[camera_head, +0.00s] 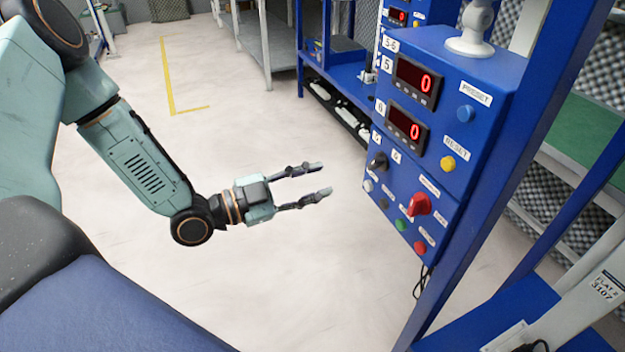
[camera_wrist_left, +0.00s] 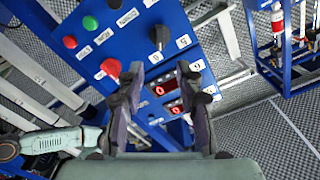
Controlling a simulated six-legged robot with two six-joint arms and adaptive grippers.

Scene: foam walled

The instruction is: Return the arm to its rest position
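My left arm (camera_head: 140,160) comes in from the left and reaches out toward the blue control panel (camera_head: 478,120). My left gripper (camera_head: 325,179) is open, its two fingers apart with nothing between them. The fingertips point at the panel's lower left edge and stay a short way off it, over open floor. In the left wrist view my left gripper (camera_wrist_left: 160,75) also shows open, with the panel's displays behind the fingers. The panel has red displays, a red rotary knob (camera_head: 420,204), a black knob (camera_head: 377,161) and several buttons. My right gripper is not in view.
Blue frame posts (camera_head: 490,180) and a lower blue surface (camera_head: 520,315) stand at the right. A blue workbench (camera_head: 345,85) is behind the panel, and a grey table (camera_head: 265,40) at the back. The pale floor (camera_head: 240,120) around the arm is clear.

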